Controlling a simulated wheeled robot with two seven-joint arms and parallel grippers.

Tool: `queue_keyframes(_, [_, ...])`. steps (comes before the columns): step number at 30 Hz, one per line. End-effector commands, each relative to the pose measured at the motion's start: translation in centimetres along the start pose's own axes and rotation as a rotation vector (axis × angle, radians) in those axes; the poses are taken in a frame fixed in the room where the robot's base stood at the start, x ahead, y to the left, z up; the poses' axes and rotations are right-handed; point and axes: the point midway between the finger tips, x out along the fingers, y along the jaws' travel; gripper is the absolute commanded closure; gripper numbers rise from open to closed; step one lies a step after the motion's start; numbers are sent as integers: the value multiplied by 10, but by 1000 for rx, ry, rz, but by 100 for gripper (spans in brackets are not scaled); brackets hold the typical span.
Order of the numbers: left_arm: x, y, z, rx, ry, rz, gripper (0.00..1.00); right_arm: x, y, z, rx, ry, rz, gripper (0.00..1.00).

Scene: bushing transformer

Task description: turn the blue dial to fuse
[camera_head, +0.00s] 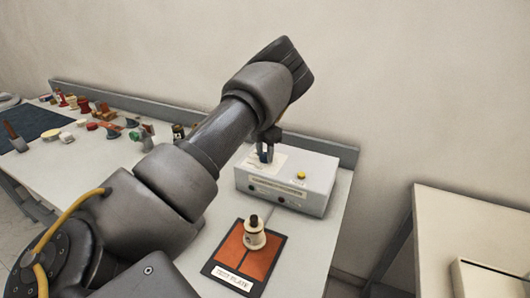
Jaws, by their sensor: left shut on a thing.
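The blue dial (264,157) is on top of the white box-shaped tester (312,182), near its left end, and mostly hidden by my gripper. My left gripper (266,150) points down at the tester from above, with its fingers shut on the blue dial. The dial's pointer and markings, including any fuse label, are too small or covered to read. My right gripper is not in view.
A yellow button (301,175) is on the tester's top. An orange test plate (236,262) in front holds a white bushing (255,234) standing upright. Several small parts and tools lie on the table at the left. A pale table (470,235) stands at the right.

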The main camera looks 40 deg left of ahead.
Motion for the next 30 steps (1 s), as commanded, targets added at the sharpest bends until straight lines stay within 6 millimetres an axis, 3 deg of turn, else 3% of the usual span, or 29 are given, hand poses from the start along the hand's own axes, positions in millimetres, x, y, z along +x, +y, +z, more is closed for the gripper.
queue_keyframes(11, [-1, 0, 1, -205, -1, 1, 88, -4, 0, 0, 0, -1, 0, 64])
queue_keyframes(30, [-2, 0, 2, -811, -4, 1, 88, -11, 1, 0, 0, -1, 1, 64])
